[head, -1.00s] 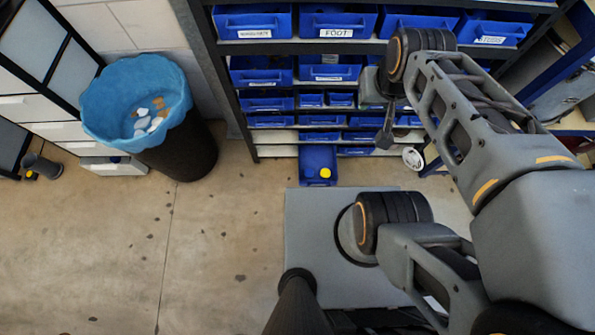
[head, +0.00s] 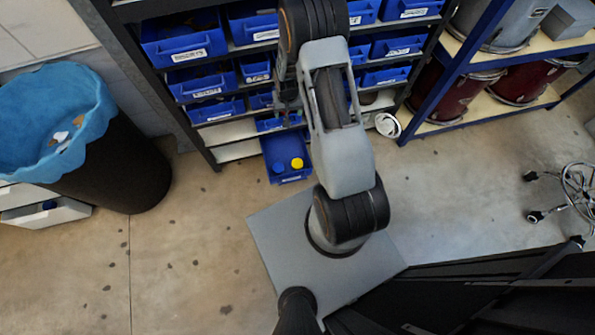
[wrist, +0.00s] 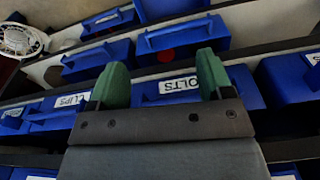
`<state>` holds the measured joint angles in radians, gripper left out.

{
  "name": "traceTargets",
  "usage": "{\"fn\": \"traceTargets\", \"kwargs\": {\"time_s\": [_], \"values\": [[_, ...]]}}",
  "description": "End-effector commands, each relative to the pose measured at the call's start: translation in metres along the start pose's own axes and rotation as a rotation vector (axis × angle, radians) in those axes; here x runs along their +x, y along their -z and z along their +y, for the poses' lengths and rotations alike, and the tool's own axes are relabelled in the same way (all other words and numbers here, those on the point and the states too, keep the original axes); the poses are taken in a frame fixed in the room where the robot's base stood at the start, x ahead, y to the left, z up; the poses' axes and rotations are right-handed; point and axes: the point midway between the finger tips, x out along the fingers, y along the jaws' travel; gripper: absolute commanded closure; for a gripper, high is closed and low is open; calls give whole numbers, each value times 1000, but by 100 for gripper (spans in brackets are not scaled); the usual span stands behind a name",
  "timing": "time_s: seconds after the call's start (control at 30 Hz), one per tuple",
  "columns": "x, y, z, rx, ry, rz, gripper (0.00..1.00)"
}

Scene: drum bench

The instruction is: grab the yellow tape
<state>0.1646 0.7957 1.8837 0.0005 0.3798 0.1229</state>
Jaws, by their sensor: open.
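A small round yellow item (head: 297,163), which looks like the yellow tape, lies in an open blue bin (head: 290,179) low at the foot of the shelf. A small blue round item (head: 278,167) lies beside it. My gripper shows in the wrist view (wrist: 160,77) with its two green fingers apart and nothing between them. It faces the shelf's labelled blue bins. In the head view my arm covers most of the gripper, which is at the shelf above the low bin. The yellow item does not show in the wrist view.
Blue bins (head: 187,46) fill the dark shelf. A white round fan-like object (head: 387,124) sits at its lower right. A black bin with a blue liner (head: 95,115) stands left. A drum rack (head: 455,75) and a wheeled chair base (head: 572,190) are right. Floor at left is clear.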

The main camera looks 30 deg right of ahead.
Motion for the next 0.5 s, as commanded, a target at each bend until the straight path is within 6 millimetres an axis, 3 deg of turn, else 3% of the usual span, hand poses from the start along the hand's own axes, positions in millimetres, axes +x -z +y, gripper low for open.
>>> {"fn": "traceTargets", "kwargs": {"time_s": [0.03,0.1,0.2,0.3,0.5], "values": [[54,-7,6,17,-4,-22,27],[100,-13,12,37,-7,-37,27],[153,-24,19,60,-10,-54,27],[192,-34,24,78,-12,-66,27],[237,-48,30,97,-14,-79,27]]}}
